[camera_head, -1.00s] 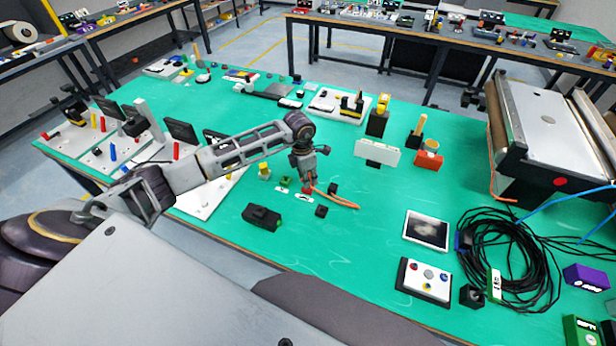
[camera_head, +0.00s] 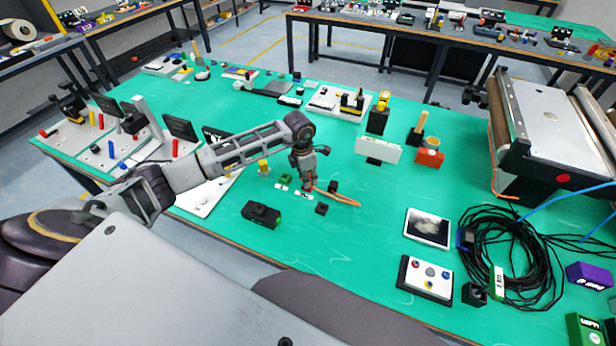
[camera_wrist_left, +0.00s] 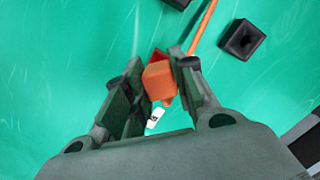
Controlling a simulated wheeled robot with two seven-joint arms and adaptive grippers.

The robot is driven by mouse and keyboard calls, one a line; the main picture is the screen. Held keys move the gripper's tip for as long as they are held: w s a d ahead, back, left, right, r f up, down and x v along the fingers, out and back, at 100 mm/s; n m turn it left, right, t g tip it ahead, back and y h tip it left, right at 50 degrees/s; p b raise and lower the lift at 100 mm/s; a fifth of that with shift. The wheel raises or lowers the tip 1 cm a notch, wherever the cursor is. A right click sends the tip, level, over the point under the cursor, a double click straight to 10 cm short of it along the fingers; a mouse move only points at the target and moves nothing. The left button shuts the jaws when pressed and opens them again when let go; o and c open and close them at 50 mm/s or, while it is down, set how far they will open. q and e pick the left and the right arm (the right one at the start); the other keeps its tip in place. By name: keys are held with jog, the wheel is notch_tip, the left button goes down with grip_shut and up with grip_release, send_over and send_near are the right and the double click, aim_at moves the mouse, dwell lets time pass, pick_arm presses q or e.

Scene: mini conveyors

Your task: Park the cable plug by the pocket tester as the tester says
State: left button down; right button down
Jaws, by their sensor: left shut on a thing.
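My left gripper (camera_head: 307,187) is low over the green table, left of its middle. In the left wrist view its fingers (camera_wrist_left: 164,72) are shut on the orange cable plug (camera_wrist_left: 159,82). The plug's orange cable (camera_head: 338,198) runs to the right across the table. A small red patch (camera_wrist_left: 157,55) shows just beyond the plug. A black hand-sized device (camera_head: 261,215), perhaps the pocket tester, lies in front and to the left of the gripper; its reading is too small to tell. My right gripper is not seen.
Small black blocks (camera_head: 321,208) (camera_head: 333,186) stand close to the cable. A yellow knob (camera_head: 263,167) stands behind the left label. A white sign (camera_head: 378,150) is farther back.

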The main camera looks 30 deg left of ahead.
pick_arm(q)
jog(key=shift+f+b, duration=0.3)
jog(key=shift+f, duration=0.2)
jog(key=c, duration=1.1)
grip_release()
jog(key=shift+r, duration=0.1)
notch_tip(320, 180, up, 12)
jog(key=s+a, duration=0.1)
dwell(0.9)
